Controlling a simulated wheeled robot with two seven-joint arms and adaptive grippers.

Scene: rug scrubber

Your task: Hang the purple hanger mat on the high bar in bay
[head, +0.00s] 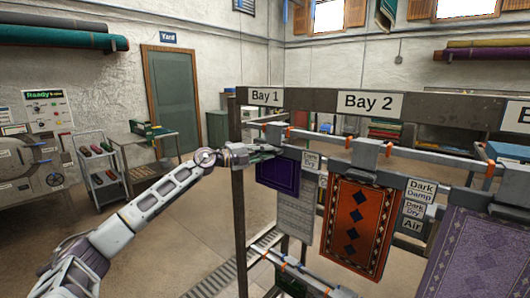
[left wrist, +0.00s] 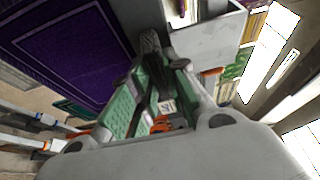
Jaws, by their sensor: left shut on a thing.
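The purple hanger mat (head: 278,177) hangs in the Bay 1 part of the rack, just below the high bar (head: 318,138). In the left wrist view its dark purple face with lighter border lines (left wrist: 65,45) fills the upper left. My left gripper (head: 268,153) is at the mat's top edge, close under the bar. The exact grip on the hanger is hidden, and I cannot tell whether the hanger rests on the bar. My right gripper is not in view.
A grey mat (head: 295,215) hangs just behind and below the purple one. An orange patterned rug (head: 356,225) and a lilac rug (head: 475,258) hang to the right. The rack's upright post (head: 239,215) stands beside my left forearm. A lower bar (head: 290,266) runs below.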

